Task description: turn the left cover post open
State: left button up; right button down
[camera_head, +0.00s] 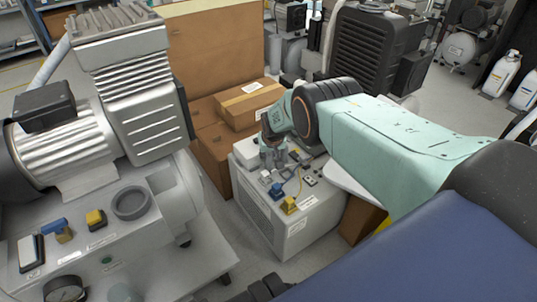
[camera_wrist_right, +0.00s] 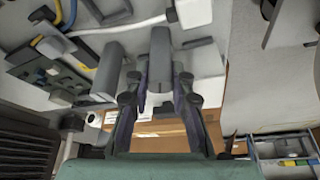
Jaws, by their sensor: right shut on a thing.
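My right gripper (camera_head: 272,155) reaches down over the top of the light grey compressor cabinet (camera_head: 301,238). In the right wrist view its two fingers (camera_wrist_right: 160,97) are shut around a dark grey upright post (camera_wrist_right: 160,50). A second, similar grey post (camera_wrist_right: 109,70) stands beside it, to the left in that view, outside the fingers. The held post's foot is not clear, and in the head view the gripper mostly hides it. How far the post is turned cannot be told. My left gripper is not in view.
A yellow cable and a yellow-and-blue fitting (camera_head: 289,205) sit on the cabinet top close to my gripper. Cardboard boxes (camera_head: 208,150) stand behind and left of it. A large silver compressor (camera_head: 125,90) fills the left. Bare floor (camera_head: 225,215) lies between.

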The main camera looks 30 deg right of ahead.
jog(key=shift+m, duration=0.3)
jog(key=c, duration=1.2)
grip_release()
jog(key=shift+o, duration=0.2)
jog(key=shift+r, duration=0.1)
jog(key=shift+s+r, duration=0.1)
jog(key=shift+r, duration=0.35)
jog(key=v, duration=1.1)
jog(key=shift+s+a+f, duration=0.15)
